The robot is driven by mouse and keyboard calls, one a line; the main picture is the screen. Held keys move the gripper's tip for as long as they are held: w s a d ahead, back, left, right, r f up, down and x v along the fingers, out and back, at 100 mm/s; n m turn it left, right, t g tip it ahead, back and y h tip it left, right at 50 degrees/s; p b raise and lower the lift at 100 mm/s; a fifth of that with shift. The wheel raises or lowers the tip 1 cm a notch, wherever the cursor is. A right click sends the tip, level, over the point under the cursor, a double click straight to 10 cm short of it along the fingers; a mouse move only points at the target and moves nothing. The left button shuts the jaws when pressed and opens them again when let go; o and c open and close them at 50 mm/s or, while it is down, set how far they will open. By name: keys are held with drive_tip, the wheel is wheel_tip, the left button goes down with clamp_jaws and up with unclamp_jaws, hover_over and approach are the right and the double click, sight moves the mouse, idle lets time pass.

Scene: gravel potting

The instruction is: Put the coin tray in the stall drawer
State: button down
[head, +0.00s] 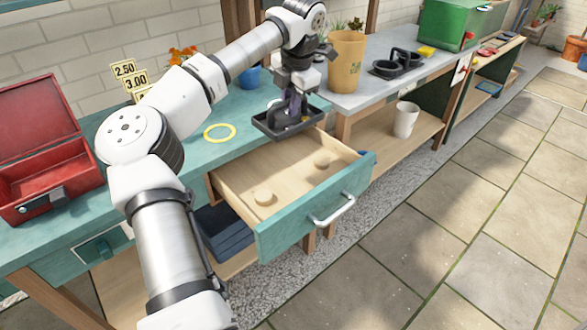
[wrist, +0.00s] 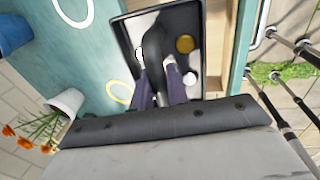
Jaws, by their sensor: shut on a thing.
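The coin tray (head: 262,127) is small, dark and shallow, with a raised middle grip. In the head view it hangs over the tabletop edge and the back of the drawer. The wrist view shows the tray (wrist: 127,42) with a gold coin (wrist: 185,44) and a pale coin (wrist: 189,79) in it. My gripper (wrist: 160,88) is shut on the tray's middle grip; it also shows in the head view (head: 292,106). The stall drawer (head: 313,218) is pulled open, with a teal front and metal handle.
An open red box (head: 45,165) stands left on the teal stall top (head: 195,150). A yellow ring (head: 220,131) lies behind the drawer. Price signs (head: 130,78) and a blue pot (head: 249,77) stand at the back. A tan bin (head: 346,62) stands on the grey bench at right.

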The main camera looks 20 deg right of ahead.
sight(296, 129)
wheel_tip(296, 129, down, 18)
drive_tip(key=shift+p, duration=1.15)
drive_tip(key=shift+f, duration=0.15)
drive_tip(key=c, duration=1.5)
unclamp_jaws()
drive_tip(key=shift+o, duration=0.6)
drive_tip(key=shift+r, duration=0.3)
drive_tip(key=r, duration=0.4)
drive_tip(key=s+r+b, duration=0.1)
drive_tip(key=r, duration=0.2)
drive_tip(key=s+r, duration=0.1)
drive_tip(key=r, duration=0.3)
drive_tip(key=shift+s+d+r+b, duration=0.1)
drive_tip(key=shift+d+r+b, duration=0.2)
drive_tip(key=shift+d+b, duration=0.1)
